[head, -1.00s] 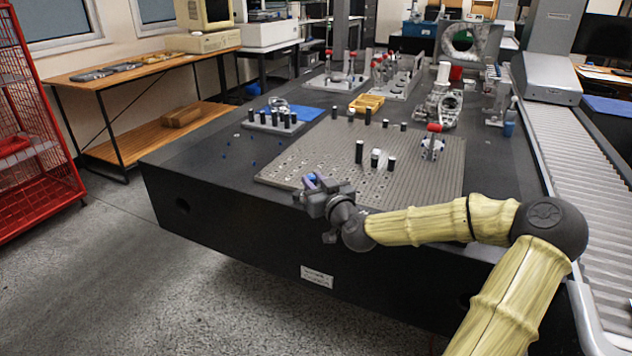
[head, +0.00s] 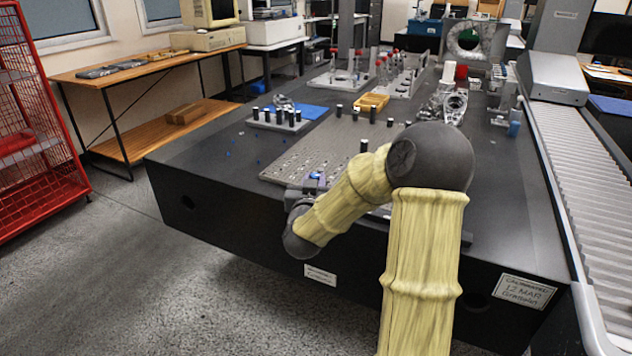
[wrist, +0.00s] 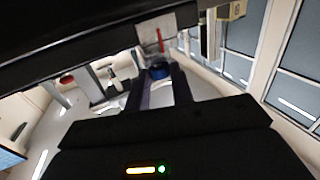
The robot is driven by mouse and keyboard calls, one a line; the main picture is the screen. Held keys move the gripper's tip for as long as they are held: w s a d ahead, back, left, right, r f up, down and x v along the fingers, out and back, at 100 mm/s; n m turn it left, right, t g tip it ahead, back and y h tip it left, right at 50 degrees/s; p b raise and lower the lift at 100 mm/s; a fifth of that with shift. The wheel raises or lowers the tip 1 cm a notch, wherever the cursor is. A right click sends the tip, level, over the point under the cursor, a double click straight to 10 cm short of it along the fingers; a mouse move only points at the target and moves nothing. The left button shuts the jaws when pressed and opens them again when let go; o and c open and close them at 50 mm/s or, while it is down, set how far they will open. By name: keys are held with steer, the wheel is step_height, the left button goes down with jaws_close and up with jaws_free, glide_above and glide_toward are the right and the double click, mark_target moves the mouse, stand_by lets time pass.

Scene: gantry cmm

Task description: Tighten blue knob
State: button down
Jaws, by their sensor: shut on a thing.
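The blue knob (head: 315,175) shows as a small blue patch at the front edge of the grey perforated plate (head: 290,165) in the head view. In the wrist view the blue knob (wrist: 160,71) sits between the tips of my two fingers. My gripper (head: 311,181) is shut on it; in the wrist view the fingers of my gripper (wrist: 160,80) flank it on both sides. My arm reaches in from the right and hides part of the plate and most of the gripper in the head view.
The plate lies on a large dark table (head: 210,170). A roller conveyor (head: 580,170) runs along the right. Open floor lies in front of the table.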

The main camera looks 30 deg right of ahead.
steer(key=shift+w+a+r+m+g+h+p, duration=0.1)
steer(key=shift+w+a+m+g+h+p, duration=0.1)
steer(key=shift+m+g+h, duration=0.6)
steer(key=shift+w+a+f+m+g+h+p, duration=0.15)
steer(key=shift+m+g+h+p, duration=0.1)
steer(key=shift+m+g+h, duration=0.5)
steer(key=shift+w+a+r+m+g+h+p, duration=0.1)
steer(key=shift+a+r+m+g+h+p, duration=0.1)
steer(key=shift+m+g+h, duration=0.65)
steer(key=shift+w+m+g+h+p, duration=0.1)
steer(key=shift+m+g+h+p, duration=0.6)
steer(key=shift+g, duration=0.4)
steer(key=shift+f+g+h, duration=0.2)
steer(key=shift+g+h, duration=0.1)
steer(key=c, duration=1.2)
jaws_free()
steer(key=p+v, duration=0.3)
steer(key=v, duration=1.4)
steer(key=shift+a, duration=0.2)
steer(key=shift+r, duration=0.1)
